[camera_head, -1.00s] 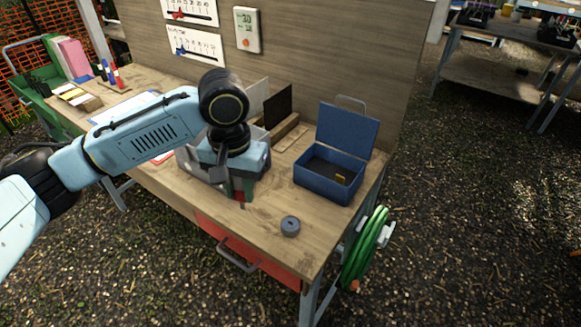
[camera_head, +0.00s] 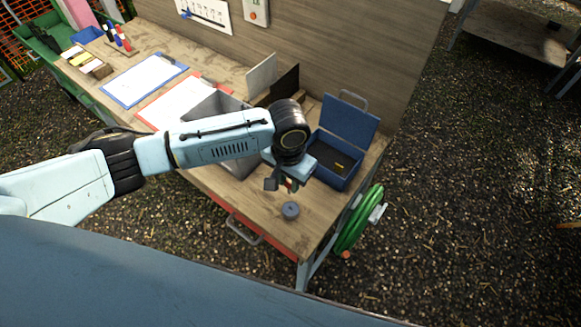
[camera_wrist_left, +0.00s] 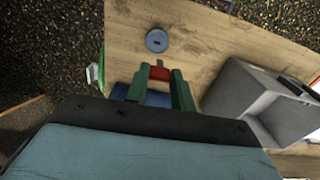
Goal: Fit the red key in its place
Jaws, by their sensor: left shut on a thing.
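The red key (camera_wrist_left: 160,73) sits between the green fingertips of my left gripper (camera_wrist_left: 162,76) in the left wrist view. The gripper is shut on it. In the head view my left gripper (camera_head: 284,185) hangs above the table, just behind the round grey keyhole piece (camera_head: 290,210) and left of the open blue box. The key is mostly hidden there. The keyhole piece lies flat on the table near its front right corner. In the left wrist view it (camera_wrist_left: 157,40) shows a dark slot on top, apart from the key. My right gripper is not in view.
An open blue box (camera_head: 352,172) with a small yellow thing inside stands at the table's right end. A grey bin (camera_wrist_left: 235,95) stands left of the gripper. A green hose (camera_head: 358,222) hangs at the table's right side. The wood around the keyhole piece is clear.

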